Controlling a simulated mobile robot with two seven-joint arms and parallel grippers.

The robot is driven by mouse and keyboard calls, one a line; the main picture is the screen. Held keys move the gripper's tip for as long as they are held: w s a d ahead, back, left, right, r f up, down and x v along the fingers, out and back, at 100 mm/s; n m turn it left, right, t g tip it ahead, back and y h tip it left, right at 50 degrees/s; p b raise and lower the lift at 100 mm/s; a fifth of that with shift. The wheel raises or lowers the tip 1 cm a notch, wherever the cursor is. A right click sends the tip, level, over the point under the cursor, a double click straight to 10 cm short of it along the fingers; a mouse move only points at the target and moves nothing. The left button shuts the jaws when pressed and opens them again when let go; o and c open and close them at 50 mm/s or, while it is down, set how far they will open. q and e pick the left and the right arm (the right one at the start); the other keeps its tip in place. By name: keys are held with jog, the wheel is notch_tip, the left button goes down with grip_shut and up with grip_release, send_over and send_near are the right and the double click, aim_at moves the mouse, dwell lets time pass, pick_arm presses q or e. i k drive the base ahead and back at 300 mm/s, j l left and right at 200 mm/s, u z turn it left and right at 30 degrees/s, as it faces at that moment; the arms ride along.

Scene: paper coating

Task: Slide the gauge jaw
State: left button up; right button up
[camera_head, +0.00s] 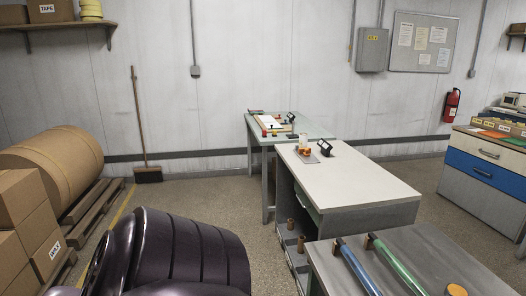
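I cannot make out the gauge or its jaw for certain at this distance. A small dark device (325,147) stands on the near white-topped bench, towards its far edge. A similar small dark device (291,117) stands on the far table among other small items. Either is too small to identify. Neither of my grippers is in view; a dark, glossy part at the lower left appears to be my own arm.
The white-topped bench (350,182) stands mid-picture, with the far table (313,127) behind it. A grey table (440,250) at the lower right bears blue and green rods. Cartons (20,200) and a large brown roll (62,160) stand left. Floor is clear left of the benches.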

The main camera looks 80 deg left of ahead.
aim_at(306, 151)
jog(key=u, duration=2.2)
jog(key=i+j, duration=0.3)
jog(key=i, duration=0.2)
jog(key=i+j, duration=0.3)
jog(key=i, duration=0.25)
jog(key=i+j, duration=0.25)
jog(key=i, duration=0.25)
jog(key=i+j, duration=0.3)
jog(key=i, duration=0.2)
